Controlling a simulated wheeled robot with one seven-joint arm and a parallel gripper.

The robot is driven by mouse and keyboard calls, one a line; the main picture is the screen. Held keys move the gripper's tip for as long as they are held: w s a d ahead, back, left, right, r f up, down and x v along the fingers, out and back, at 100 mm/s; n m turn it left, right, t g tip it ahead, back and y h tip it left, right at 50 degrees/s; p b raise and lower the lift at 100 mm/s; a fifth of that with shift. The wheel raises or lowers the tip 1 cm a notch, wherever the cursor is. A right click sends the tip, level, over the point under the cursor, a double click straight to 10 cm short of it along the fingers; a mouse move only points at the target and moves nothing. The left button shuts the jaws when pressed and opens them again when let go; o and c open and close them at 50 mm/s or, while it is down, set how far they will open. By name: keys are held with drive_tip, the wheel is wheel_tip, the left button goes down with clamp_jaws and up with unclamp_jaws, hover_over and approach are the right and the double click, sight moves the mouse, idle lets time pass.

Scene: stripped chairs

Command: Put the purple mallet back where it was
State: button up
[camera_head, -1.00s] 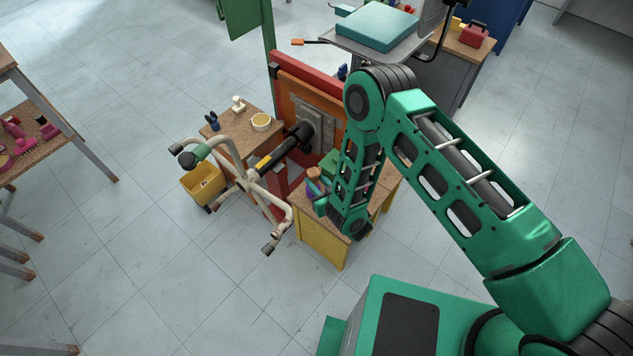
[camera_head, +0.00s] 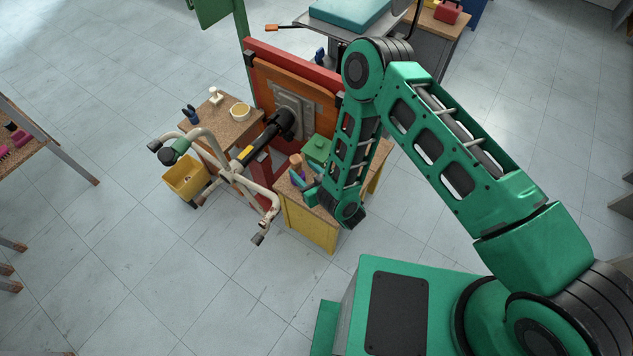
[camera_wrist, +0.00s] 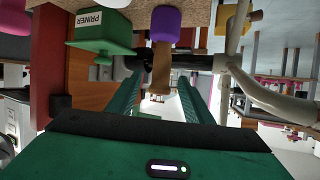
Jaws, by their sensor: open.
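The purple mallet (camera_wrist: 166,24) stands head down on a wooden-topped yellow bench (camera_head: 311,226), its brown handle (camera_wrist: 161,68) pointing up. The wrist view shows this upside down. In the head view the mallet (camera_head: 302,175) is small and partly covered by my gripper (camera_head: 309,190). In the wrist view my gripper (camera_wrist: 157,80) is open and empty. Its two green fingers reach toward the mallet, with the handle appearing in line with the gap between them. Whether they touch it I cannot tell.
A green box marked PRIMER (camera_wrist: 98,32) stands close beside the mallet. An upturned chair with pale legs (camera_head: 235,172) and a black column stands left of the bench. A yellow bin (camera_head: 186,178) hangs near it. Open floor lies at lower left.

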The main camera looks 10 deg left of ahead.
drive_tip(key=v, duration=0.9)
drive_tip(key=shift+s+d, duration=0.15)
